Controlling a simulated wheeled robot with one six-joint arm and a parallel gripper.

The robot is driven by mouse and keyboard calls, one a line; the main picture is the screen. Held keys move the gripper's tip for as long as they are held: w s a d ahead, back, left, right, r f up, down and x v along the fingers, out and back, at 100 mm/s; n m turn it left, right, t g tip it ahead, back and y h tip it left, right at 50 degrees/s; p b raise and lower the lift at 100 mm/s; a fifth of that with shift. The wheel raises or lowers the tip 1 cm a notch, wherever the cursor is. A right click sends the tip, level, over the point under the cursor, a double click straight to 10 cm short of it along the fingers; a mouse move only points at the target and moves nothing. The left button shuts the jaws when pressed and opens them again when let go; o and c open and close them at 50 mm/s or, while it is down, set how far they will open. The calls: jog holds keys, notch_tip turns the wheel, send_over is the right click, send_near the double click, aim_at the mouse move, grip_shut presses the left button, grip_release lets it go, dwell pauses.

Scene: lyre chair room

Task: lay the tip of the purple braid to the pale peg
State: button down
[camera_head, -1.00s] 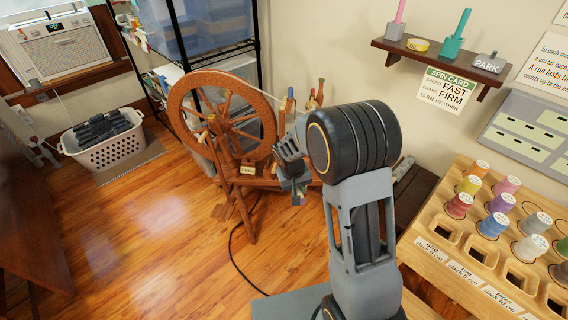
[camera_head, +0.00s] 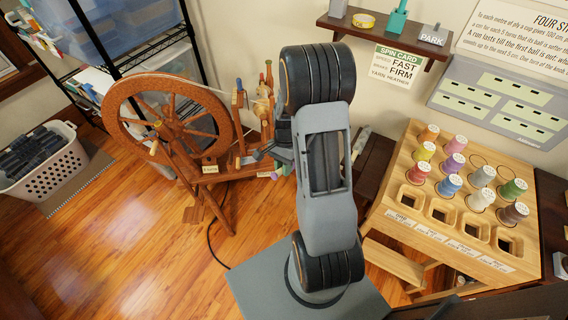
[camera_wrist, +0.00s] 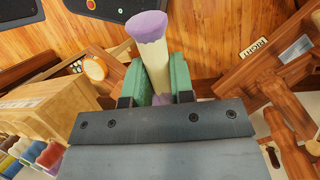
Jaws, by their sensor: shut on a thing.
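My gripper (camera_wrist: 156,75) shows in the wrist view with two green pads. It is shut on a pale rod-like piece with a purple end, seemingly the purple braid (camera_wrist: 147,28). The purple end sticks out beyond the pads, and a little purple shows at its base. In the head view my arm hides much of the gripper, which is beside the right end of the brown spinning wheel (camera_head: 226,122). Small coloured uprights stand there, including a blue one (camera_head: 238,98). I cannot tell which piece is the pale peg.
A wooden rack (camera_head: 448,238) with several coloured spools stands at the right. A dark bench (camera_head: 373,168) is beside my arm. A wall shelf (camera_head: 385,36) is above. A pale basket (camera_head: 52,172) stands at the left. The wood floor before the wheel is clear.

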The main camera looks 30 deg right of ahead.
jog(key=shift+r, duration=0.1)
dwell(0.3)
jog(key=shift+w+d+f+b, duration=0.25)
jog(key=shift+w+d+f, duration=0.15)
jog(key=shift+d, duration=0.65)
jog(key=shift+w+d+f+b, duration=0.3)
jog(key=shift+d+f, duration=0.2)
jog(key=shift+d, duration=0.5)
jog(key=shift+w+d+f+b, duration=0.3)
jog(key=shift+d+f, duration=0.15)
jog(key=shift+d, duration=0.6)
